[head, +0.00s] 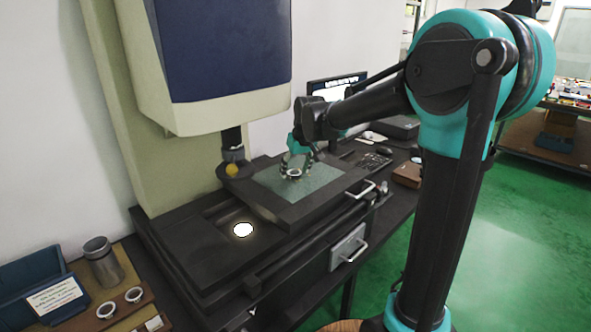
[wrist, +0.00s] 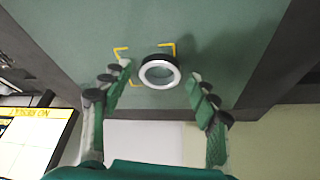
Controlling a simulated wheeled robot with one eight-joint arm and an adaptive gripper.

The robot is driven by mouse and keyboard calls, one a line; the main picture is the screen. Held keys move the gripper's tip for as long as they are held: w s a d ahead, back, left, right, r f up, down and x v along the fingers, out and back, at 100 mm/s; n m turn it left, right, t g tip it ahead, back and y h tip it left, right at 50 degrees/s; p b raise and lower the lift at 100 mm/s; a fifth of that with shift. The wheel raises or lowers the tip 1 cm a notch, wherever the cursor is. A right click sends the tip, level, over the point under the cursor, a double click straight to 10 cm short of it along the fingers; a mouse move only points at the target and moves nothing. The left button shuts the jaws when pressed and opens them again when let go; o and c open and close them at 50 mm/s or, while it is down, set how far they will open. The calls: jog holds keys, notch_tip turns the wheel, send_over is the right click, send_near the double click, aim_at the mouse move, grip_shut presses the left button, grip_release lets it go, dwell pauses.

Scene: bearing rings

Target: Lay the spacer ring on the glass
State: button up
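A ring with a bright silver face and dark side, apparently the spacer ring (wrist: 148,83), lies on the grey-green glass (wrist: 70,25), among yellow corner marks. It sits toward the right of the marks and partly covers them. In the head view the ring (head: 294,177) shows small on the glass (head: 325,176) below my gripper (head: 297,166). My gripper (wrist: 158,86) is open, with one finger on each side of the ring and gaps between. The exact contact under the ring is hard to tell.
A measuring machine's head overhangs the stage, with its dark probe (head: 233,158) left of the glass. A lit round spot (head: 243,230) glows on the dark base. A wooden board (head: 85,322) with more rings, a metal cup (head: 102,262) and a blue box (head: 30,275) stand front left.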

jog(key=v, duration=1.2)
jog(key=shift+s+d+r, duration=0.1)
jog(key=shift+s, duration=0.05)
